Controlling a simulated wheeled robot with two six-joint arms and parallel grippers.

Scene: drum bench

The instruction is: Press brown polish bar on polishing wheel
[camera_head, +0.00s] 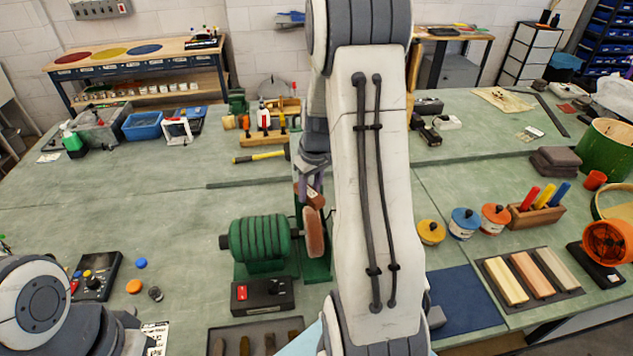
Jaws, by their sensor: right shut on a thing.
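The polishing machine is a green ribbed motor (260,239) with a brownish polishing wheel (315,233) on its right side. My right gripper (308,186) is above the wheel, largely hidden by my own forearm, and points down. It is shut on a brown bar (313,197), just above the wheel's upper edge. I cannot tell whether bar and wheel touch. My left gripper is out of view; only part of my left arm shows at the lower left.
A red-switched control box (262,296) stands in front of the motor. A dark tray (229,333) with several bars lies at the front edge. A bar tray (571,291), lidded pots (465,221) and an orange fan-like item (607,243) stand right. The bench's left middle is clear.

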